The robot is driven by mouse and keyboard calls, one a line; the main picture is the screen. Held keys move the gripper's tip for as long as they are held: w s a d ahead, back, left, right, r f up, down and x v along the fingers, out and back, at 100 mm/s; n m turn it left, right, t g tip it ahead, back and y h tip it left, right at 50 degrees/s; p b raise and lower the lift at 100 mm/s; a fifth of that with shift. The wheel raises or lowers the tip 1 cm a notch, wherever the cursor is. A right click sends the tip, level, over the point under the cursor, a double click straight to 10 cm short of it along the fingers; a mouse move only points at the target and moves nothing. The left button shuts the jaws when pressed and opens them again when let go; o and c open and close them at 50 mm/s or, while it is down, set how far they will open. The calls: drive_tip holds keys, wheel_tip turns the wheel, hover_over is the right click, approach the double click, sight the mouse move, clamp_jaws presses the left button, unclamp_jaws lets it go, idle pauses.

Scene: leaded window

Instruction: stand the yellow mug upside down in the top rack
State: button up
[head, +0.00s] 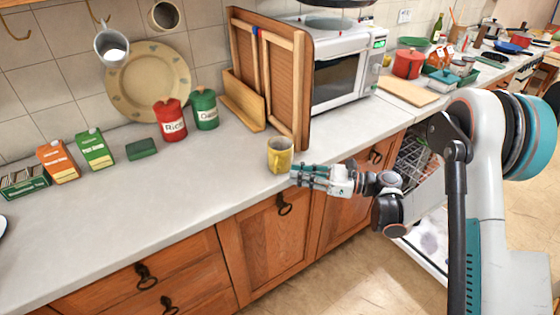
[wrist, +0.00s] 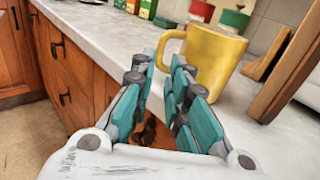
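The yellow mug (head: 280,155) stands upright, mouth up, near the front edge of the counter. In the wrist view the yellow mug (wrist: 214,58) is just beyond my fingertips, its handle on the left, toward the gap between them. My gripper (head: 297,175) is at the mug's lower right in the head view, by the counter edge. Whether a fingertip touches the mug is unclear. A wire rack (head: 412,158) shows in the open dishwasher under the counter, partly hidden by my arm.
Wooden boards (head: 300,85) stand upright behind the mug, beside the microwave (head: 338,70). Red (head: 170,122) and green (head: 204,110) canisters stand farther back. The dishwasher's lowered door (head: 428,240) lies beneath my arm. The counter left of the mug (head: 190,185) is clear.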

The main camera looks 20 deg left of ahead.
sight(279, 159)
drive_tip(key=a, duration=0.2)
drive_tip(key=a+b, duration=0.2)
drive_tip(key=a, duration=0.1)
drive_tip(key=shift+s+a, duration=0.3)
clamp_jaws()
drive_tip(key=shift+r, duration=0.15)
